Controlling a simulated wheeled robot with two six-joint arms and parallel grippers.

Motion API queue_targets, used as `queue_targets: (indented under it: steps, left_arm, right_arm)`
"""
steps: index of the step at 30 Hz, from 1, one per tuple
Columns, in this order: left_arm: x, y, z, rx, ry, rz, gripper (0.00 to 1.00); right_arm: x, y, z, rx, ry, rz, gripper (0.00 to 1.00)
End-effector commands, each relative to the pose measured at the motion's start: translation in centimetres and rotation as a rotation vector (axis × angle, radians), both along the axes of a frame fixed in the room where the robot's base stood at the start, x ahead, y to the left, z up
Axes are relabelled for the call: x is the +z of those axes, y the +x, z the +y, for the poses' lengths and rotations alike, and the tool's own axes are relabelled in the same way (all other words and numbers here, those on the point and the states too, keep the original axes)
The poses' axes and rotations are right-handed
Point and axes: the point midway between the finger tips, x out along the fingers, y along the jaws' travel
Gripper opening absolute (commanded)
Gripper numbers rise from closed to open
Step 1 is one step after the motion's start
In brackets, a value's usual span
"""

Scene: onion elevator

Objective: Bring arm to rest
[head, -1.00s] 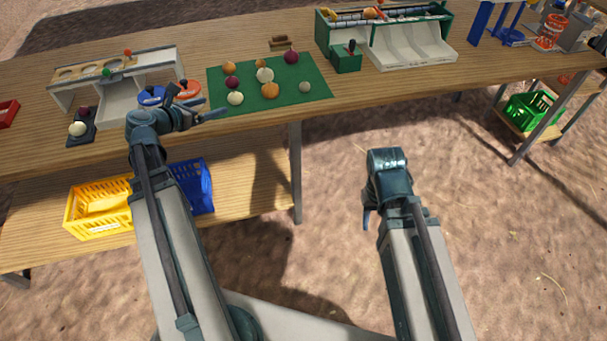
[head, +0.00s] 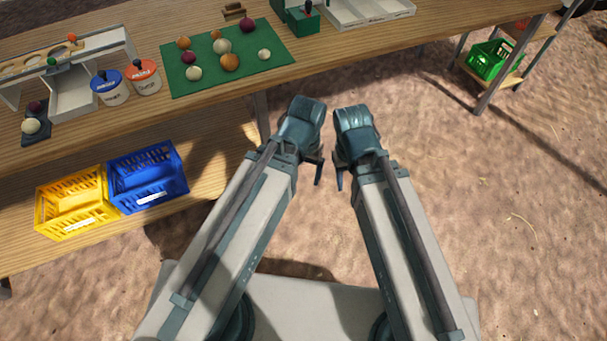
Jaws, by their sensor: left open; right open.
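My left gripper (head: 318,172) is folded in near the picture's middle, in front of the table and over the bare ground. It is open and empty, with its fingers pointing down and partly hidden by its own wrist. My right gripper (head: 341,180) hangs just to the right of it, open and empty, also mostly hidden behind its wrist. The two grippers are close together with a narrow gap between them. Neither touches the table or anything on it.
The wooden table (head: 130,130) holds a green mat (head: 270,42) with several onions, a blue-lidded tub (head: 110,90) and an orange-lidded tub (head: 144,79). A yellow crate (head: 75,212) and a blue crate (head: 148,180) stand on the lower shelf. A green crate (head: 491,60) is at right.

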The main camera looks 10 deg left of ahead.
Motion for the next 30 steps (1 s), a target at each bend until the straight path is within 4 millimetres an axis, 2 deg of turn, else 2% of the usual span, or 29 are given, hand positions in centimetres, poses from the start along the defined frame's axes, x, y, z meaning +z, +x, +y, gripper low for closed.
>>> queue_targets:
  steps: [5,17,20,23,30]
  left_arm:
    - [0.1,-0.9,-0.5,-0.124,0.055,0.013,0.89]
    - [0.7,-0.9,-0.5,-0.129,0.057,0.013,0.89]
    - [2.0,-0.9,-0.5,-0.129,0.057,0.013,0.89]
    - [4.1,-0.9,-0.5,-0.128,0.056,0.013,0.89]
    - [10.8,-0.9,-0.5,-0.127,0.056,0.013,0.89]
  right_arm:
    - [0.0,0.0,0.0,0.000,0.000,0.000,0.50]
    - [0.6,0.0,0.0,0.000,0.000,0.000,0.50]
    - [1.9,0.0,0.0,0.000,0.000,0.000,0.50]
    - [4.0,0.0,0.0,0.000,0.000,0.000,0.50]
    - [10.7,0.0,0.0,-0.001,0.000,0.000,0.50]
